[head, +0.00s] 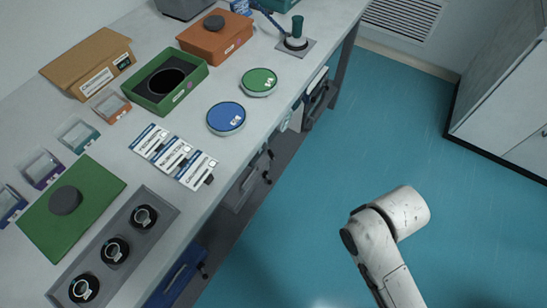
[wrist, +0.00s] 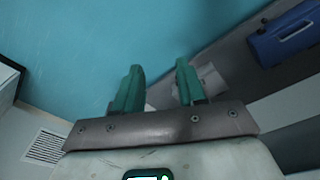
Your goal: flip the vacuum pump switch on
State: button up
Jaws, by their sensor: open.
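I cannot make out a vacuum pump switch in either view. Under the bench in the head view, a dark and white unit (head: 318,100) stands at the far end, partly hidden by the bench top; I cannot tell whether it is the pump. In the wrist view my gripper (wrist: 158,66) has two green fingers held apart with nothing between them. The fingers point over the teal floor, near the lower shelf under the bench. A pale object (wrist: 211,80) shows just beyond the right finger, too small to identify. My gripper does not show in the head view.
The bench (head: 215,205) carries a green box (head: 190,97), a blue round lid (head: 226,118), cards and a grey tray (head: 165,205). A blue container (wrist: 285,36) is on the lower shelf. The teal floor (head: 390,130) is open; a white cabinet (head: 505,95) stands right.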

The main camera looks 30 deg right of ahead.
jog(key=shift+w+f, duration=0.1)
jog(key=shift+f, duration=0.05)
jog(key=shift+c, duration=0.8)
jog(key=w+f+h+b, duration=0.1)
jog(key=w+f+h, duration=0.1)
jog(key=w+f+n+h+b, duration=0.1)
jog(key=w+f, duration=0.1)
jog(key=shift+w+d+f+g+h, duration=0.1)
jog(key=shift+w+d+g+h, duration=0.05)
jog(key=shift+w+g+h, duration=0.2)
grip_shut()
jog(key=w+a+r+n+t+h+b, duration=0.1)
jog(key=w+a+n+t+h+b, duration=0.2)
jog(key=w+a+n+t+h, duration=0.45)
jog(key=w+a+r+t, duration=0.2)
jog(key=w+a, duration=0.1)
jog(key=a, duration=0.4)
jog(key=w+a+r+t+h+b, duration=0.1)
jog(key=w+a+r+t, duration=0.1)
jog(key=a, duration=0.6)
jog(key=shift+w+a+n+t, duration=0.15)
jog(key=shift+w+n+t, duration=0.3)
jog(key=shift+w+t, duration=0.1)
